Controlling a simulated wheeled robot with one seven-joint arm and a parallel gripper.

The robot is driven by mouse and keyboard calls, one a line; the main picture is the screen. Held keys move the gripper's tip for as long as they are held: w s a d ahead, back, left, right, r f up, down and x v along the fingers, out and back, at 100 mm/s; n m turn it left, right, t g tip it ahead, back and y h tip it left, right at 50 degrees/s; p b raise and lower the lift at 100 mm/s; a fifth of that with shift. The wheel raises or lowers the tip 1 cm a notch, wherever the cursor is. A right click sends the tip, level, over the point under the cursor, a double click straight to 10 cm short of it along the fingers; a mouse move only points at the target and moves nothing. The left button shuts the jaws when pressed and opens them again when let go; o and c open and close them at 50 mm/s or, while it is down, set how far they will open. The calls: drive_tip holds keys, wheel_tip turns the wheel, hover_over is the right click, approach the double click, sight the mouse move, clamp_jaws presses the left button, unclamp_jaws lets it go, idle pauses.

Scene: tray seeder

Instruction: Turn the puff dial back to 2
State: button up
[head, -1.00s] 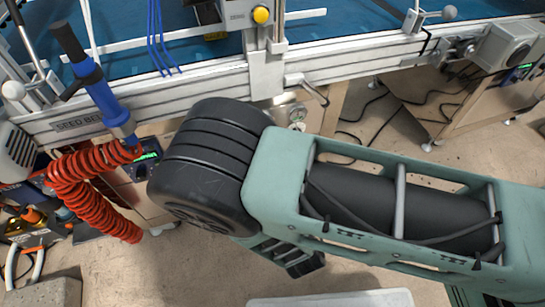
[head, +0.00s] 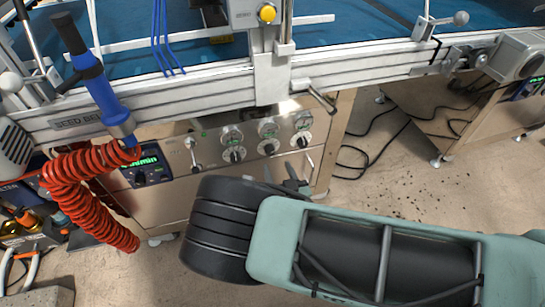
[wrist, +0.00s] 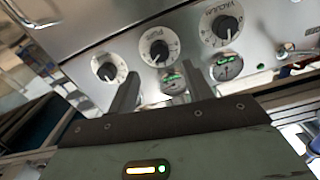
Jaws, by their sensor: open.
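Three black-knobbed dials with white scales sit in a row on the steel cabinet front. In the wrist view, which shows the panel upside down, the right dial (wrist: 225,27) is marked VACUUM. The middle dial (wrist: 158,47) has a shorter label, possibly PUFF, too small to read surely; it also shows in the head view (head: 270,148). The third dial (wrist: 108,68) is at the left. My gripper (wrist: 160,73) is open and empty, its fingers pointing at the panel around the middle dial's line, apart from it. In the head view my gripper (head: 286,182) is just below the dials.
Round gauges (wrist: 228,68) sit beside the dials. A lever handle (head: 320,98) juts out above the panel. A blue tool with a red coiled hose (head: 75,195) hangs at the left, near a green-lit display (head: 147,161). Cables lie on the floor at right.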

sight(271, 152)
drive_tip(key=x, duration=0.6)
drive_tip(key=shift+b, duration=0.35)
drive_tip(key=shift+c, duration=0.3)
drive_tip(key=c, duration=0.9)
